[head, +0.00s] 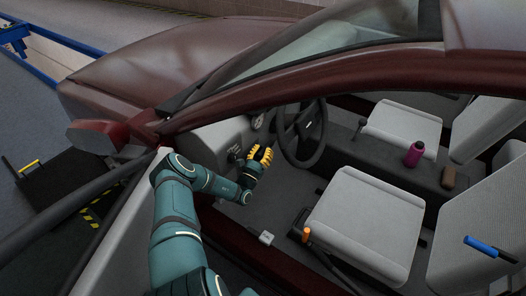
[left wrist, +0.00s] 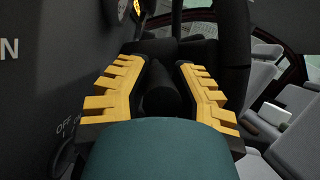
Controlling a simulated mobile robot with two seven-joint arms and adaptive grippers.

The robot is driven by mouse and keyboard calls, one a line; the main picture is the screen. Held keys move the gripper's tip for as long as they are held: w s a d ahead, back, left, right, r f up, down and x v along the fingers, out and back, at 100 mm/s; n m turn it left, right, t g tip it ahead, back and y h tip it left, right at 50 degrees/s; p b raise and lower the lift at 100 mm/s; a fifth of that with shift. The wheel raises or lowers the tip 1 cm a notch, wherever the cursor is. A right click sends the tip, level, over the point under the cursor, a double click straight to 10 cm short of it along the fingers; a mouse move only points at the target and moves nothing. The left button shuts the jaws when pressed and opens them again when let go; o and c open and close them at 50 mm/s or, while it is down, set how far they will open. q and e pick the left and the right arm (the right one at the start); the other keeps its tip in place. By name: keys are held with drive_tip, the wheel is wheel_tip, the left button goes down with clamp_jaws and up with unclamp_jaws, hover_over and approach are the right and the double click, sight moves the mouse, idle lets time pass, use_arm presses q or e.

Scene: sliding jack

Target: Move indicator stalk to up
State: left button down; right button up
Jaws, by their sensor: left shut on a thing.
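My left gripper (head: 262,154) reaches into the dark red car, just left of the steering wheel (head: 308,125). In the left wrist view its yellow fingers (left wrist: 160,88) are shut on a dark rounded bar, the indicator stalk (left wrist: 159,98), which lies between them and points toward the camera. The stalk's root is lost in the dark parts behind it. In the head view the fingers hide the stalk. Its exact tilt cannot be told. My right gripper is not in view.
A front seat (head: 365,215) stands to the right. The car's roof edge crosses above my arm.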

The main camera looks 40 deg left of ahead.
use_arm(q)
drive_tip(key=f+y+b, duration=0.1)
drive_tip(key=d+f+n+t+y+b, duration=0.1)
drive_tip(key=b, duration=0.1)
drive_tip(key=f+b, duration=0.1)
drive_tip(key=shift+w+d+f+y, duration=0.1)
drive_tip(key=shift+w+d+y, duration=0.2)
drive_tip(key=shift+w+y, duration=0.1)
drive_tip(key=c, duration=1.2)
unclamp_jaws()
drive_tip(key=shift+c, duration=0.2)
drive_tip(key=o, duration=0.5)
drive_tip(key=shift+f, duration=0.1)
drive_tip(key=shift+s, duration=0.1)
drive_tip(key=v, duration=1.1)
drive_tip(key=shift+s+d+f, duration=0.1)
drive_tip(key=shift+s+f, duration=0.15)
drive_tip(key=shift+f, duration=0.1)
